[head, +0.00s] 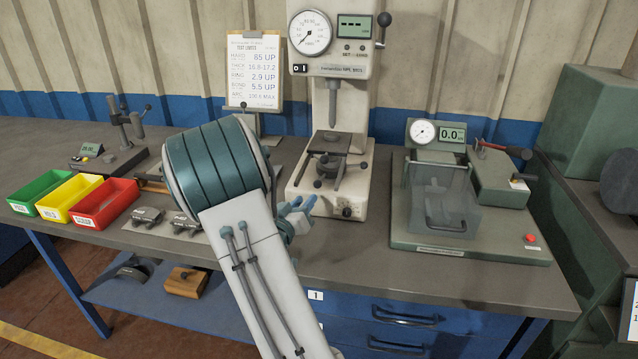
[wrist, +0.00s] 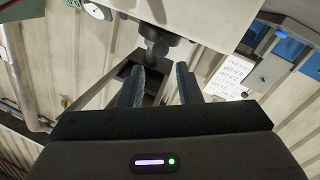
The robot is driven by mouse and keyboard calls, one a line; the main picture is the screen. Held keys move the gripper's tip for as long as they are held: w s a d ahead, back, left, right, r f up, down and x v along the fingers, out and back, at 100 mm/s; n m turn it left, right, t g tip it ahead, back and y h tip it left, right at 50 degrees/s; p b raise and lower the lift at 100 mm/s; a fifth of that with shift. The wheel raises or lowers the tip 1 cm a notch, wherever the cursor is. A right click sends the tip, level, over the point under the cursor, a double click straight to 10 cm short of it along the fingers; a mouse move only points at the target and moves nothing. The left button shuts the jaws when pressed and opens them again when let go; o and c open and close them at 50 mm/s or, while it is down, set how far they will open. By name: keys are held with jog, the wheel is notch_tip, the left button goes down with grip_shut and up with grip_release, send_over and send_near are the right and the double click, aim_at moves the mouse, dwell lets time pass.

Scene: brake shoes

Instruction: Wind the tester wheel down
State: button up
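The hardness tester (head: 330,70) stands upright at the back of the bench, with a round dial and a small display at its top. Below its plunger is a small table (head: 332,142). Under that is the wheel (head: 326,170), with dark spokes ending in round knobs. My gripper (head: 304,204) is in front of the tester's base, below and left of the wheel, apart from it in the picture; my arm partly hides it. In the wrist view its two blue fingers (wrist: 160,72) are apart with nothing clearly held. A dark rounded part of the tester (wrist: 156,44) shows beyond them.
A test limits sheet (head: 253,70) stands left of the tester. A second device with a clear guard (head: 440,200) stands to the right. Green, yellow and red bins (head: 105,203) and several metal parts (head: 147,217) lie left. Bare bench top shows in front right.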

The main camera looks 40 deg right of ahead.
aim_at(316, 187)
jog(key=x, duration=1)
jog(key=shift+w+d+p, duration=0.15)
jog(key=shift+d+p, duration=0.15)
jog(key=shift+p, duration=0.1)
grip_shut()
